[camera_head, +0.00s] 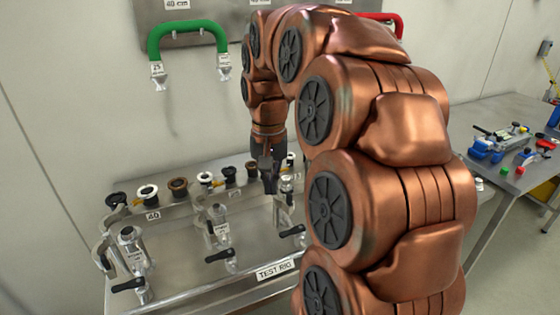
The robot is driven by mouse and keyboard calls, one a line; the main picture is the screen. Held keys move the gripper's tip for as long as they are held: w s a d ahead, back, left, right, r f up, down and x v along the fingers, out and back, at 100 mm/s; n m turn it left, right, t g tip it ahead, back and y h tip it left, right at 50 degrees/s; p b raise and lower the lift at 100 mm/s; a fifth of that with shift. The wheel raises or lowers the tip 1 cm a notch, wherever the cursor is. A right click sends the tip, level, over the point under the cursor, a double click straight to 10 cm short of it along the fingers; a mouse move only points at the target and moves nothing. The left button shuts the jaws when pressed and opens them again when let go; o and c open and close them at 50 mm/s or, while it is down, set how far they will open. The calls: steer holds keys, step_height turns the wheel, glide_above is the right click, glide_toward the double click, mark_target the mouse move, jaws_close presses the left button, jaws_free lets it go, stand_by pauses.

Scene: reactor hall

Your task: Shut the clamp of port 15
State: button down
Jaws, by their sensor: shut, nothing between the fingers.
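My gripper (269,184) hangs over the test rig (180,245), pointing down, with its fingers closed and empty. It is just left of the right-hand port (286,190), which my arm partly covers. A small label there is too small to read, so I cannot tell if it says 15. A black clamp handle (292,231) sticks out below this port. The middle port (218,218) seems labelled 25 and has a black handle (221,256). The left port (130,240) stands near a label 40 (152,215) and has a black handle (128,285). Whether each clamp is open is unclear.
Several round fittings (178,187) stand along the rig's back edge. A green hose (187,27) and a partly hidden red hose (392,20) hang on the wall panel. A side table (510,115) with tools stands at right. My arm hides the rig's right part.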

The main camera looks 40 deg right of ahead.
mark_target(289, 195)
steer(key=shift+m, duration=0.6)
steer(key=shift+s+d+f, duration=0.1)
steer(key=shift+d+f, duration=1.3)
steer(key=shift+f, duration=0.2)
steer(key=shift+s+d+f, duration=0.1)
steer(key=shift+d+f, duration=1.3)
steer(key=shift+f, duration=0.2)
steer(key=shift+w+d, duration=1.05)
steer(key=shift+d, duration=2.9)
step_height(289, 195, up, 7)
steer(key=s, duration=0.1)
steer(key=shift+a, duration=0.45)
